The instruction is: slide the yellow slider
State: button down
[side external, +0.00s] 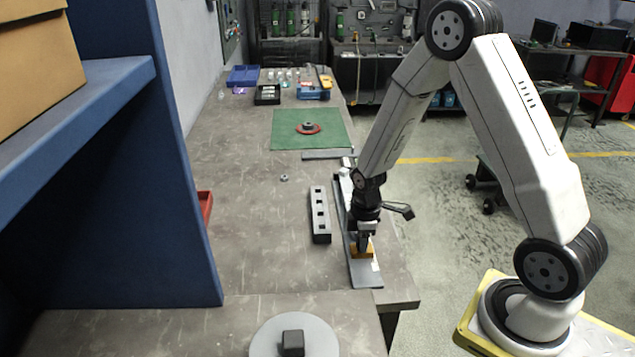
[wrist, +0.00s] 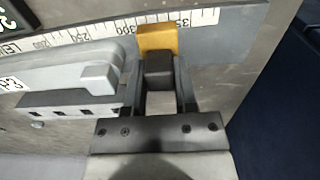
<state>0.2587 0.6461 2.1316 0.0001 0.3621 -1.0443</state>
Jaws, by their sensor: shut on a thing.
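The yellow slider (side external: 362,251) sits on a long grey rail (side external: 366,275) near the right edge of the workbench, toward the rail's near end. In the wrist view the slider (wrist: 158,38) stands beside a white ruler scale, a little past the 300 mark, with a dark block (wrist: 159,70) in front of it. My gripper (side external: 364,236) reaches down to the slider from above. In the wrist view its two fingers (wrist: 159,90) stand on either side of the dark block, which appears joined to the slider. The exact contact of the fingertips is partly hidden.
A grey bar with square holes (side external: 320,215) lies left of the rail. A nut (side external: 284,178) lies farther back. A blue shelf (side external: 130,200) rises at the left. A round grey plate (side external: 318,338) stands in front.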

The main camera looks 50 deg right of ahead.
aim_at(367, 280)
jog(key=s+a, duration=0.5)
jog(key=shift+s+a, duration=0.3)
jog(key=c, duration=0.7)
grip_release()
jog(key=shift+r, duration=0.15)
jog(key=shift+r, duration=3.75)
